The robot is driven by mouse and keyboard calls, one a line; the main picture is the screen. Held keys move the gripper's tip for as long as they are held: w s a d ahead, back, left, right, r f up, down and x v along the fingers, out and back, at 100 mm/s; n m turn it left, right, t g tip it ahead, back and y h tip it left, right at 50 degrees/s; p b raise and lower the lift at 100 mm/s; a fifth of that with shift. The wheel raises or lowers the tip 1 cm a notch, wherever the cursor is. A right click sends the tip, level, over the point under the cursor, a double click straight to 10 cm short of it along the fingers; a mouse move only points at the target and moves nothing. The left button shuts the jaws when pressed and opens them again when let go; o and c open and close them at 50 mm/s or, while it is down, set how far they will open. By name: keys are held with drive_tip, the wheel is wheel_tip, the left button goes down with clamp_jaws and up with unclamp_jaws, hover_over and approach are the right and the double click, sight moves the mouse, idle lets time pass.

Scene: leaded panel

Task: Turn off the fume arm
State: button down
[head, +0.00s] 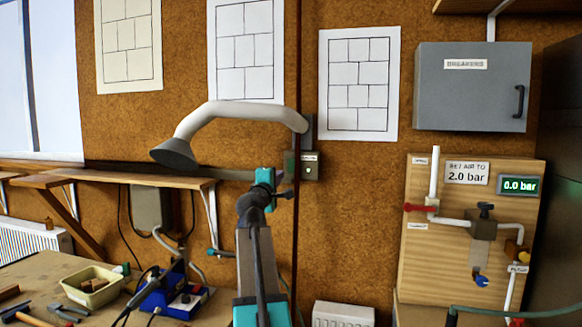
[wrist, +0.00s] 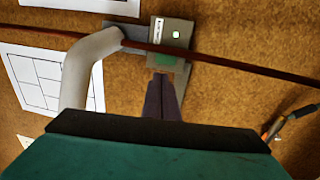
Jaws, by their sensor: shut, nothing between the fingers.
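The fume arm (head: 245,110) is a pale curved duct with a grey cone hood (head: 175,153) at its left end, fixed to the cork wall. The duct also shows in the wrist view (wrist: 80,75). Below its wall mount is a small grey switch box (head: 310,170) with a label and a small pale light. In the wrist view the box (wrist: 182,78) also shows a green patch (wrist: 166,60) just beyond my fingertips. My gripper (wrist: 162,78) is shut and empty, pointing at the box's lower part. I cannot tell whether the tips touch it.
A wooden shelf (head: 120,177) is at left, above a bench with a yellow tray (head: 92,298) and tools. A grey breaker cabinet (head: 472,95) and a wooden air panel (head: 425,270) stand at right.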

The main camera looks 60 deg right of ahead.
drive_tip(key=shift+s+d, duration=0.15)
drive_tip(key=shift+d, duration=0.05)
drive_tip(key=p, duration=0.4)
approach(293, 162)
drive_tip(key=x, duration=0.4)
drive_tip(key=shift+d, duration=0.2)
drive_tip(key=shift+x, duration=1)
drive_tip(key=shift+d+f, duration=0.1)
drive_tip(key=shift+d, duration=0.15)
drive_tip(key=shift+a, duration=0.2)
